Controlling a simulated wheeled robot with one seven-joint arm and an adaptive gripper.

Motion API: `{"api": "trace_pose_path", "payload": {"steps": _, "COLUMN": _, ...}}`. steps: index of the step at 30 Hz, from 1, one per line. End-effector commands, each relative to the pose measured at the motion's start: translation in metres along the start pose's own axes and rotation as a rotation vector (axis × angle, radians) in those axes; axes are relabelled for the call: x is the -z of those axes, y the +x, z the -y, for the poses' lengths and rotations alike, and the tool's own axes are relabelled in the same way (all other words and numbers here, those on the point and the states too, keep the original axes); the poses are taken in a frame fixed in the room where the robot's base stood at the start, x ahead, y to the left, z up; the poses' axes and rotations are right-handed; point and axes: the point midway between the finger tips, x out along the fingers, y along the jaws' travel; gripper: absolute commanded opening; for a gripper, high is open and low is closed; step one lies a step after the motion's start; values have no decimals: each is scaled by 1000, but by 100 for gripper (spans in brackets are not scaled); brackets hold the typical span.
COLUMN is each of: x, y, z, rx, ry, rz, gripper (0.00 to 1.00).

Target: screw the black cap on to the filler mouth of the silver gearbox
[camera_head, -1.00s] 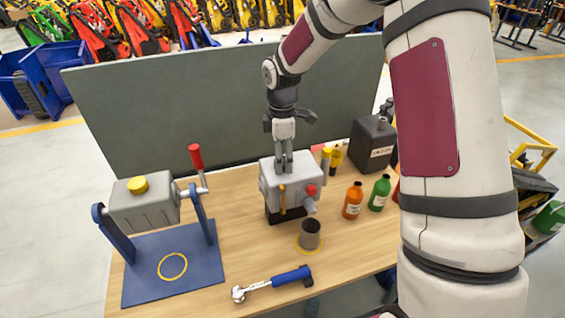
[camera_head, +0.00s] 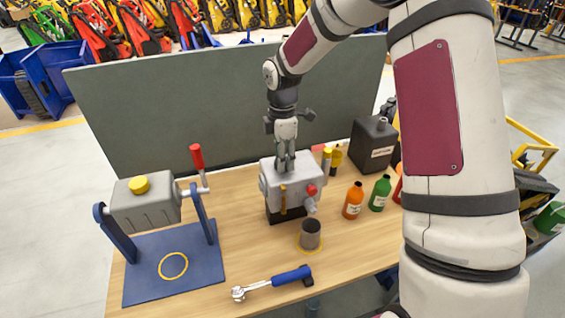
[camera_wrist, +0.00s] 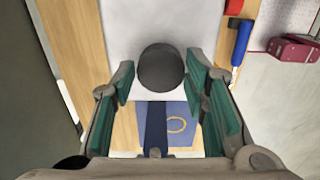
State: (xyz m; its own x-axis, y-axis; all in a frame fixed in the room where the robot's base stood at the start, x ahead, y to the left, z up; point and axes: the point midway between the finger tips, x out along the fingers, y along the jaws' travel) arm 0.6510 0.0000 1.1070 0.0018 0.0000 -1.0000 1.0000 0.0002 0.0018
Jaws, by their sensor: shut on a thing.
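The silver gearbox (camera_head: 300,188) stands on a dark base on the wooden table, with a red knob on its front. My gripper (camera_head: 285,168) points straight down at the top of the gearbox. In the wrist view, the round black cap (camera_wrist: 161,68) sits between the green-padded fingers of my gripper (camera_wrist: 160,86), over the pale gearbox top (camera_wrist: 140,18). My gripper is shut on the cap. The filler mouth is hidden under the cap and fingers, so I cannot tell how the cap sits on it.
A grey tank with a yellow cap (camera_head: 139,184) hangs in a blue stand at left. Orange (camera_head: 353,201) and green (camera_head: 379,192) bottles and a dark canister (camera_head: 373,143) stand right. A grey panel (camera_head: 170,110) stands behind.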

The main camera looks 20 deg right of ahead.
Motion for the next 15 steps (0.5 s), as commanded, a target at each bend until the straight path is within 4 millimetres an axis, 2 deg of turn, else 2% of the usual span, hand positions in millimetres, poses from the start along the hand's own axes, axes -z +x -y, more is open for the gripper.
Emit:
{"api": "trace_pose_path", "payload": {"steps": 5, "x": 0, "y": 0, "z": 1, "rx": 2, "ry": 110, "rz": 1, "gripper": 13}}
{"api": "trace_pose_path", "payload": {"steps": 15, "x": 1, "y": 1, "z": 1, "rx": 3, "ry": 643, "rz": 2, "gripper": 13}}
